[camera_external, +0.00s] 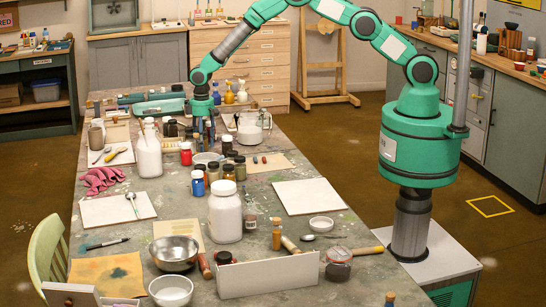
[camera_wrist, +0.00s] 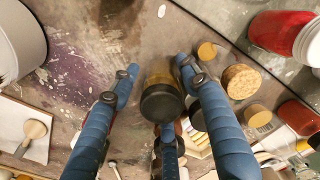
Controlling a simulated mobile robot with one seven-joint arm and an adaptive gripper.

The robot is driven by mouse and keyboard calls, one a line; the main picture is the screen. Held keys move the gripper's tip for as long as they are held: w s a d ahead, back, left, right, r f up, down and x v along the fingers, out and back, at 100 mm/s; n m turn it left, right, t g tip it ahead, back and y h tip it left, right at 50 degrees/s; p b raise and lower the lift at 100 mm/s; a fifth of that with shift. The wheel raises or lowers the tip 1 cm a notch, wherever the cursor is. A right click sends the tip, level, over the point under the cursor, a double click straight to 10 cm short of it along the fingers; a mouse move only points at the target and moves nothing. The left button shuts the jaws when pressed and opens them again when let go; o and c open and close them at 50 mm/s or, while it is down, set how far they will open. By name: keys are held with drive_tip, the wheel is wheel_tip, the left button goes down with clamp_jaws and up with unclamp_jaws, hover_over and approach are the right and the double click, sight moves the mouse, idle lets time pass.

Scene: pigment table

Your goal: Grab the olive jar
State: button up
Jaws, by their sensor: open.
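The olive jar (camera_wrist: 161,78), with a dark lid and a yellowish-olive body, shows in the middle of the wrist view. My gripper (camera_wrist: 155,72) is open. Its blue fingers stand to the left and right of the jar, and a third finger shows below the lid. The right finger is close to the jar; a wider gap shows on the left. I cannot tell whether any finger touches it. In the external view my gripper (camera_external: 204,137) points down low over the back half of the table, and I cannot pick out the olive jar there with certainty.
Several small jars stand close by, including a red one (camera_external: 186,153) and a blue one (camera_external: 197,184). A cork-topped container (camera_wrist: 240,81) is right of my fingers.

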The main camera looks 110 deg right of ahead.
drive_tip(key=shift+f, duration=0.2)
idle(0.4)
drive_tip(key=c, duration=1.1)
wheel_tip(320, 180, up, 18)
drive_tip(key=p, duration=0.2)
drive_tip(key=shift+p, duration=0.3)
